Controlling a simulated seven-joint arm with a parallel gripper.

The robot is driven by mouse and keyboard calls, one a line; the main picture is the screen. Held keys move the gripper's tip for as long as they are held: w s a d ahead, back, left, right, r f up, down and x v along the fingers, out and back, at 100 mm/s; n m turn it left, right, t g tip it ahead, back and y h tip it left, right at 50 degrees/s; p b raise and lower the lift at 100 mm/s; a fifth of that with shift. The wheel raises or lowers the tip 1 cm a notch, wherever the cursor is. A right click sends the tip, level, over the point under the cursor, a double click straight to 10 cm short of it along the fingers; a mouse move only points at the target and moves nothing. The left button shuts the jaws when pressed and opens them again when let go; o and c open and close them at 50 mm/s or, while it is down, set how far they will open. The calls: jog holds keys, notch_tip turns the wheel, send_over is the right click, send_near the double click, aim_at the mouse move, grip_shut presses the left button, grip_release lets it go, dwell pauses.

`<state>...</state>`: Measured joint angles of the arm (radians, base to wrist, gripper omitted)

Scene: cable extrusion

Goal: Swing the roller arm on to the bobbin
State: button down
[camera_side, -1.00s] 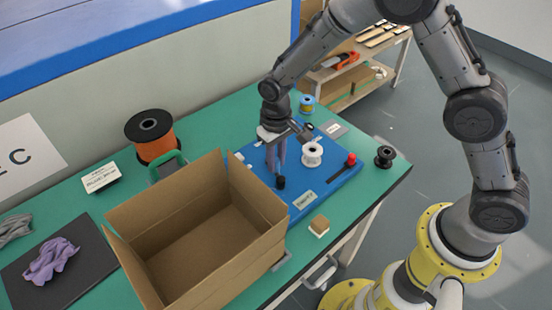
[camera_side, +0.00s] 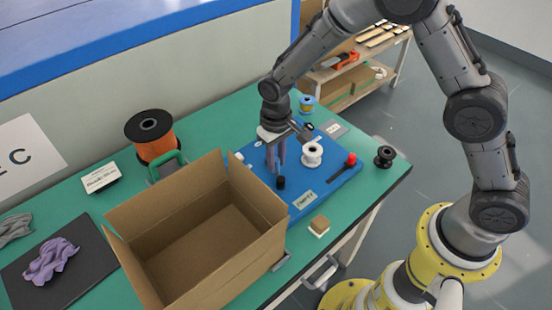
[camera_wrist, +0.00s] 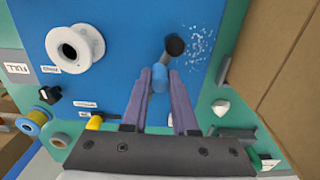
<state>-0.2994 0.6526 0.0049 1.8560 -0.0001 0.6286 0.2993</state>
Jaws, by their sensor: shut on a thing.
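The white bobbin (camera_side: 312,155) stands upright on the blue board (camera_side: 325,190); it also shows at upper left in the wrist view (camera_wrist: 75,48). My gripper (camera_side: 276,165) points down at the board, left of the bobbin and apart from it. In the wrist view its purple fingers (camera_wrist: 160,82) are closed on a pale blue piece (camera_wrist: 158,78), which looks like part of the roller arm. A black cylinder (camera_wrist: 174,46) sits just beyond the fingertips; it also shows in the side view (camera_side: 280,182). The fingers partly hide how the piece and cylinder join.
An open cardboard box (camera_side: 195,230) stands close to the board's left. A red-knobbed lever (camera_side: 350,160) is at the board's right, with a black spool (camera_side: 384,156) beyond. An orange reel (camera_side: 152,137) stands at the back, and a small block (camera_side: 319,225) near the front edge.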

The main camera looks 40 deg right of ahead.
aim_at(288, 166)
jog(key=shift+r, duration=0.1)
dwell(0.3)
jog(key=n, duration=0.1)
jog(key=d+n, duration=0.1)
jog(key=n, duration=0.1)
jog(key=shift+s+d, duration=0.15)
jog(key=shift+d, duration=0.1)
jog(key=d+n, duration=0.1)
jog(key=n, duration=0.2)
jog(key=shift+d, duration=0.15)
jog(key=shift+w+d+n, duration=0.2)
jog(key=shift+d+n, duration=0.3)
jog(key=shift+n, duration=0.75)
jog(key=shift+w+d+n, duration=0.2)
jog(key=shift+d+n, duration=0.3)
jog(key=shift+n, duration=0.75)
jog(key=c, duration=0.7)
grip_release()
notch_tip(288, 166, up, 14)
jog(key=shift+f, duration=0.1)
